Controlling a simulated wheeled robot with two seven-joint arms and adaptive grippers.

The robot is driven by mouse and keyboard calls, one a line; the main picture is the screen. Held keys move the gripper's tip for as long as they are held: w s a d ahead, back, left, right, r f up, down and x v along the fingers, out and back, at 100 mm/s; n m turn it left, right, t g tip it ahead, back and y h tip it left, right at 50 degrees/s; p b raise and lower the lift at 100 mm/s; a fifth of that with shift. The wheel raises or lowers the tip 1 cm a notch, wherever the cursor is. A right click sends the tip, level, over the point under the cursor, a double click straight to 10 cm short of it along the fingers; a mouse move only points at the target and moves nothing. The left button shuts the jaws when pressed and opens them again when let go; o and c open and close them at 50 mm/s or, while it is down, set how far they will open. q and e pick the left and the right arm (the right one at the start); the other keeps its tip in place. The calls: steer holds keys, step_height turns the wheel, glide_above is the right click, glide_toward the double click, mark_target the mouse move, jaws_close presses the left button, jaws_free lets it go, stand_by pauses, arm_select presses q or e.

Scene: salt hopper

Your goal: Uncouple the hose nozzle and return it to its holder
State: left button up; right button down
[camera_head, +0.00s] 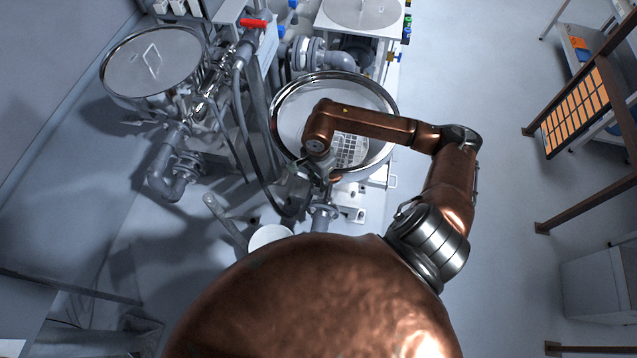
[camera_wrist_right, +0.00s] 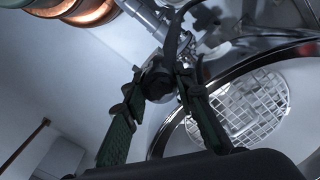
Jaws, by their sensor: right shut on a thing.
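My right gripper (camera_head: 318,176) is at the near-left rim of the round steel hopper (camera_head: 393,110), partly hidden under my wrist. In the right wrist view its two dark green fingers (camera_wrist_right: 160,85) are closed on a dark round piece, which appears to be the hose nozzle (camera_wrist_right: 158,88). A dark hose (camera_wrist_right: 174,32) runs up from it. In the head view the hose (camera_head: 262,180) hangs in a loop left of the hopper. I cannot tell whether the nozzle is coupled to a fitting. I cannot make out the holder. My left gripper is not in view.
A lidded steel vessel (camera_head: 150,65) and grey piping (camera_head: 165,180) stand at the left. A red-handled valve (camera_head: 253,23) is at the back. A white bucket (camera_head: 270,237) and a slanted grey tube (camera_head: 226,222) are near my body.

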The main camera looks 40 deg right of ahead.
mark_target(318, 180)
steer(key=shift+r, duration=0.25)
stand_by(0.4)
steer(key=shift+r+p, duration=1.3)
steer(key=shift+r, duration=1.35)
